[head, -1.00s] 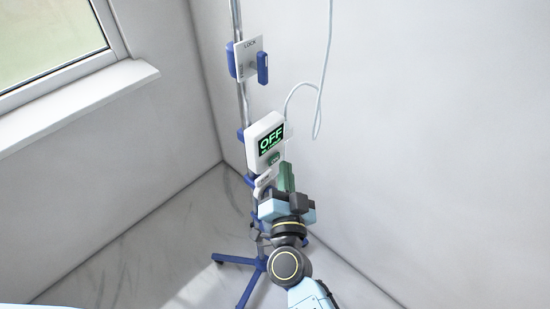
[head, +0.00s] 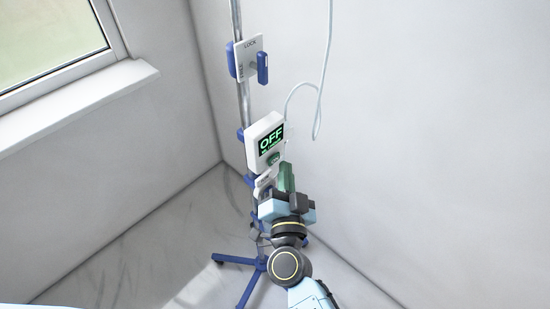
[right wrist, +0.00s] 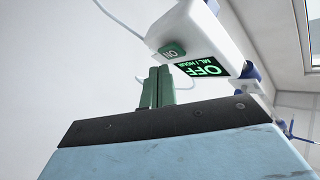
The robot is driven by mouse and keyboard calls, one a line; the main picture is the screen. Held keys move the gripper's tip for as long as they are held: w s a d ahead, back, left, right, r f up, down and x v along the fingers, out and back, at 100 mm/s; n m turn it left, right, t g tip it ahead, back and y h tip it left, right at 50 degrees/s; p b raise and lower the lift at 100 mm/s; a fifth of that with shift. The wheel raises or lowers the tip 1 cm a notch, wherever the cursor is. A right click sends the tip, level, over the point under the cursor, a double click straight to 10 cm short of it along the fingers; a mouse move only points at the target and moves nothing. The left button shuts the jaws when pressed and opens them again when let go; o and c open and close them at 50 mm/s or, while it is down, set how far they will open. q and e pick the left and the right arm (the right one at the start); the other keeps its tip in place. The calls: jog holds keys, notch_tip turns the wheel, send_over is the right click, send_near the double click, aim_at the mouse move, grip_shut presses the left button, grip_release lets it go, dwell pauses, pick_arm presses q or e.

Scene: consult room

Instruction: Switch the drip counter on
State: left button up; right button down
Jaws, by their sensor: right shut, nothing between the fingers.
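The drip counter (head: 263,131) is a white box clamped on a drip stand pole. Its dark screen reads OFF in green letters. My left gripper is not in view.
The stand's pole (head: 243,100) rises on blue legs (head: 236,260). Above the counter is a plate with blue clamps (head: 249,60) marked LOCK. A thin tube (head: 324,90) hangs to the right. A wall and window sill (head: 80,100) are close behind.

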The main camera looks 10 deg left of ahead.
jog(key=shift+a, duration=0.1)
jog(key=shift+w+a, duration=0.25)
dwell(0.3)
jog(key=shift+w+a, duration=0.25)
jog(key=shift+a, duration=0.05)
dwell(0.7)
jog(key=shift+s+d, duration=0.1)
jog(key=shift+s+d+p, duration=0.45)
jog(key=shift+d+p, duration=0.05)
jog(key=shift+d, duration=0.05)
jog(key=s+d+p, duration=0.1)
jog(key=d, duration=0.1)
jog(key=s+d+p, duration=0.1)
jog(key=s+d, duration=0.1)
dwell(0.6)
